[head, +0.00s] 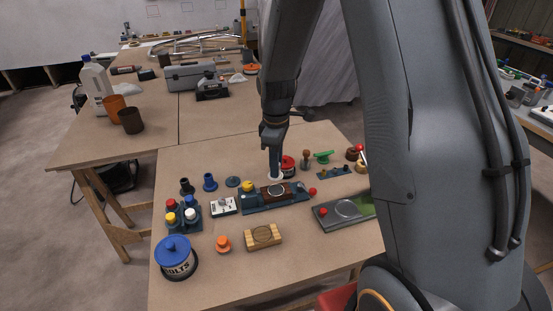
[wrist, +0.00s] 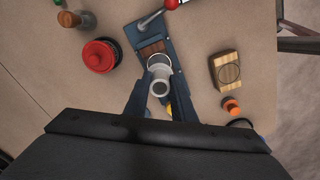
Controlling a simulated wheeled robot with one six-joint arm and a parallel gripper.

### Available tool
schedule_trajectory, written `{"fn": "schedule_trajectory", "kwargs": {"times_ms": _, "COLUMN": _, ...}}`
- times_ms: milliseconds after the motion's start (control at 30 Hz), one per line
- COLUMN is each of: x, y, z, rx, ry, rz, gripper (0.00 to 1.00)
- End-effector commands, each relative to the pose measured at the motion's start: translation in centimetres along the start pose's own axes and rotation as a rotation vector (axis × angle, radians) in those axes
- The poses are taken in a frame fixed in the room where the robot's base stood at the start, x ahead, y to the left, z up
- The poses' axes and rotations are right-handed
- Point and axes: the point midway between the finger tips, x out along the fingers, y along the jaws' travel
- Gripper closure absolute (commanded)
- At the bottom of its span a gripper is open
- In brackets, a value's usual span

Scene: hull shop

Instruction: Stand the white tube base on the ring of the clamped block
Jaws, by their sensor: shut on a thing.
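The white tube base (wrist: 160,72) is between the fingers of my gripper (wrist: 160,98), its open end facing the wrist camera. In the head view it shows as a small white piece (head: 276,178) under my gripper (head: 276,168), over or just behind the block. The clamped block (head: 273,192) is dark brown wood held in a blue vise (head: 290,203) with a red-knobbed handle. In the wrist view the block (wrist: 152,47) lies just beyond the tube base, which covers part of it. I cannot tell whether the tube base touches the block.
A loose pale wooden block with a circle (head: 263,237) and an orange knob (head: 223,244) lie in front. A white switch box (head: 223,206) is left of the vise, a grey plate (head: 340,212) right. A red reel (wrist: 99,56) is close by. Bare table shows at front right.

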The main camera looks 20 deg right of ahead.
Motion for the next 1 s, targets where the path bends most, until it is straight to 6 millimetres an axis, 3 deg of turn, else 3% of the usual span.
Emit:
{"fn": "schedule_trajectory", "kwargs": {"times_ms": 200, "x": -0.5, "y": 0.2, "z": 0.0, "rx": -0.452, "ry": 0.0, "rz": 0.0, "gripper": 1.0}}
{"fn": "schedule_trajectory", "kwargs": {"times_ms": 400, "x": -0.7, "y": 0.3, "z": 0.0, "rx": -0.722, "ry": 0.0, "rz": 0.0, "gripper": 1.0}}
{"fn": "schedule_trajectory", "kwargs": {"times_ms": 733, "x": 0.0, "y": 0.3, "z": 0.0, "rx": -0.816, "ry": 0.0, "rz": -0.001, "gripper": 1.0}}
{"fn": "schedule_trajectory", "kwargs": {"times_ms": 1000, "x": 2.3, "y": 0.4, "z": 0.0, "rx": -0.814, "ry": 0.0, "rz": -0.001, "gripper": 1.0}}
